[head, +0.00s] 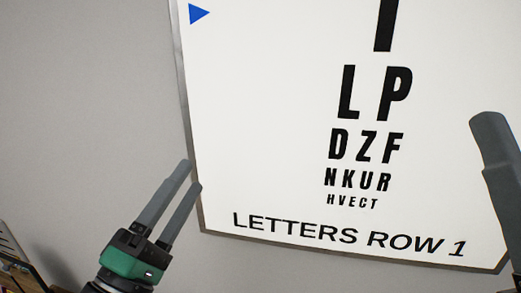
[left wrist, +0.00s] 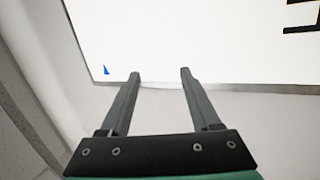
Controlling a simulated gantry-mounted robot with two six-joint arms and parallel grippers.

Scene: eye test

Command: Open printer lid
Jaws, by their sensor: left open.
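No printer or printer lid can be made out in either view. My left gripper (head: 190,175) is open and empty, pointing up in front of the wall at the chart's lower left edge. Its two grey fingers also stand apart with nothing between them in the left wrist view (left wrist: 160,73). Part of my right gripper (head: 490,122) shows at the right edge of the head view, in front of the chart. The rest of it is cut off, so its opening cannot be judged.
A white eye chart (head: 260,110) with black letters, a blue triangle and the words "LETTERS ROW 1" is on the grey wall (head: 90,110). It also shows in the left wrist view (left wrist: 200,40). Partly cut-off brownish objects (head: 18,270), unclear, are at the lower left.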

